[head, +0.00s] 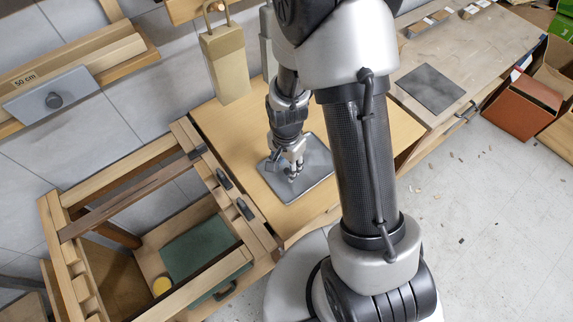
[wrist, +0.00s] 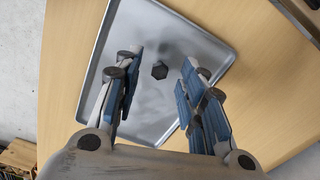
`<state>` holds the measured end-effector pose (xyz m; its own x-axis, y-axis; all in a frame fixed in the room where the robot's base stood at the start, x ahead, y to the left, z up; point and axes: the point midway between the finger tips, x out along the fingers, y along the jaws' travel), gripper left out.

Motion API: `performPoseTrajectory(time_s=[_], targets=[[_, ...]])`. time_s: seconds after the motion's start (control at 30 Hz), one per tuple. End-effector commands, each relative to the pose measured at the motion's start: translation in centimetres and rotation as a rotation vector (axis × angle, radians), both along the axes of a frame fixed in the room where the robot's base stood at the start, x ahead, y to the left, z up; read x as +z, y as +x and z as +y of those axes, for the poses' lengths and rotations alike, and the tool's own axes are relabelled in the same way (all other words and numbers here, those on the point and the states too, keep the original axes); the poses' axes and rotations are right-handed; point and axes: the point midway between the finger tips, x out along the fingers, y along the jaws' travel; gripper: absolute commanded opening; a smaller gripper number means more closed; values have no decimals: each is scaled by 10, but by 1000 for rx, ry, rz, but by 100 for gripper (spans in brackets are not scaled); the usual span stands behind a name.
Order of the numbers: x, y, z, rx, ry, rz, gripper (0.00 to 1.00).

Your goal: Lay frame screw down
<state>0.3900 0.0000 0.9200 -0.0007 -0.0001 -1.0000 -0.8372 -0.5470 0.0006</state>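A small dark hex-headed piece, seemingly the frame screw (wrist: 159,71), shows in the wrist view on the grey metal tray (wrist: 165,25). It is seen from above, and I cannot tell whether it stands or lies. My gripper (wrist: 162,62) is open. Its blue-padded fingers are on either side of the screw, apart from it, with nothing between them in contact. In the head view my gripper (head: 294,170) is low over the tray (head: 312,183) on the wooden bench. The screw is hidden or too small to tell there.
A tall tan container (head: 228,65) stands behind the tray. A wooden frame (head: 140,168) with clamps is at the left, with a green panel (head: 200,248) inside it. A grey bench (head: 475,50) with a dark plate (head: 430,88) is at the right.

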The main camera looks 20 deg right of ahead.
Motion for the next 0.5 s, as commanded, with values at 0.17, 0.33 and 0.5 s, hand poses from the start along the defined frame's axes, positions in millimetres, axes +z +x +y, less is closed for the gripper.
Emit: performPoseTrajectory(time_s=[0.17, 0.33, 0.5], targets=[[24, 2, 0, 0, 0, -6, 37], [62, 1, 0, 0, 0, -7, 37], [94, 1, 0, 0, 0, -6, 37]])
